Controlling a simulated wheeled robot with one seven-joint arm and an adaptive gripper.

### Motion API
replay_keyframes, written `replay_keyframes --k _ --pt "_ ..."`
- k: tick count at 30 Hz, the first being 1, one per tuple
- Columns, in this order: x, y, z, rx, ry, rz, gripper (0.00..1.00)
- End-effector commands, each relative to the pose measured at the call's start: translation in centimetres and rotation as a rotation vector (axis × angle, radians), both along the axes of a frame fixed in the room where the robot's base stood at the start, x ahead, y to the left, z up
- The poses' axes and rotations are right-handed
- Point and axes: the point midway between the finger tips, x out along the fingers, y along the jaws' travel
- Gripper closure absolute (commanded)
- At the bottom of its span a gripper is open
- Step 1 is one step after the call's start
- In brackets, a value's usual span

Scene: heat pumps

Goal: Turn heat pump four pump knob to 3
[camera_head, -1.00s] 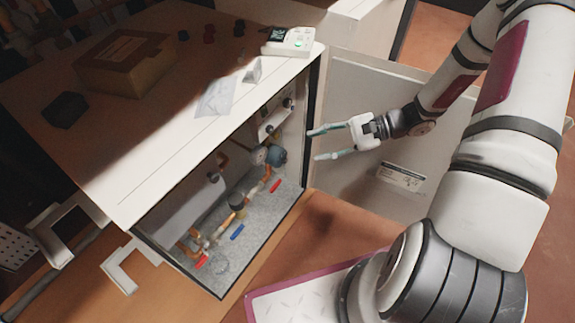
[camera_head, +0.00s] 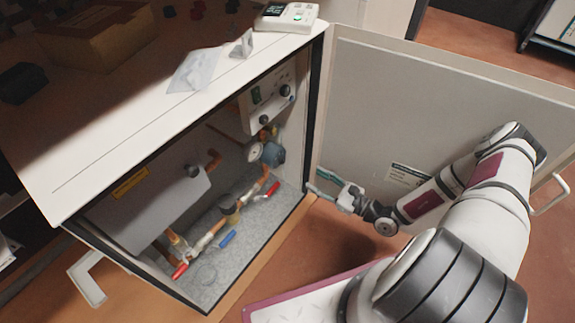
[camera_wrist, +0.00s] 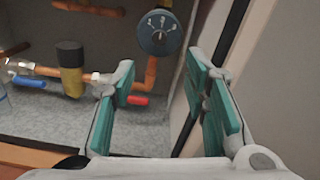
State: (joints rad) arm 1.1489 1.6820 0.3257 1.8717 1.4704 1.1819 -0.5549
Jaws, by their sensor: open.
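The open heat pump cabinet (camera_head: 180,105) stands at left with its interior showing. Inside, the round blue-grey pump (camera_head: 273,155) sits on the right beside a pressure gauge (camera_head: 255,152). In the wrist view the pump's round knob face (camera_wrist: 160,32) is at the top centre, with white marks; its exact setting is too small to read. My gripper (camera_head: 321,185) is at the cabinet's right front edge, near the door hinge side, apart from the pump. In the wrist view my open, empty gripper (camera_wrist: 162,90) has its teal fingers spread below and either side of the knob.
The cabinet door (camera_head: 400,110) is swung open behind my arm. Red valve handles (camera_head: 272,189) and a blue handle (camera_head: 228,239) are on the pipes low inside. A control panel (camera_head: 272,98) is above the pump. A white controller (camera_head: 286,17) lies on top.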

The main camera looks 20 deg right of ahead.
Motion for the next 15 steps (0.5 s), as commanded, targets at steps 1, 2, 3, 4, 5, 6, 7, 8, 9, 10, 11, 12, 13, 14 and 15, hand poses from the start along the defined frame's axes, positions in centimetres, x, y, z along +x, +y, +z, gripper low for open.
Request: replay_keyframes --k 1,2,3,4,5,6,7,8,9,10,11,12,13,14,15 --pt "0.7 0.6 -0.1 0.001 -0.002 0.004 0.59" --pt "1.1 1.0 -0.1 0.002 -0.001 0.004 0.59" --pt "1.7 1.4 -0.2 0.0 -0.002 0.005 0.59" --pt "2.2 1.8 -0.2 0.0 -0.002 0.005 0.59" --pt "2.7 2.1 -0.2 0.0 -0.002 0.005 0.59" --pt "3.3 2.6 -0.2 0.0 -0.002 0.005 0.59" --pt "3.8 2.9 -0.2 0.0 -0.002 0.005 0.59" --pt "4.3 3.3 -0.2 0.0 -0.002 0.005 0.59" --pt "4.9 3.7 -0.2 0.0 -0.002 0.005 0.59" --pt "5.4 4.1 -0.2 0.001 -0.002 0.005 0.59" --pt "5.8 4.5 -0.2 0.0 -0.002 0.006 0.59" --pt "6.5 4.8 -0.2 0.0 -0.002 0.004 0.59" --pt "6.9 5.1 -0.2 0.0 -0.002 0.005 0.59" --pt "7.2 5.4 -0.2 0.0 -0.002 0.005 0.59" --pt "7.7 5.8 -0.1 0.0 -0.001 0.005 0.59"
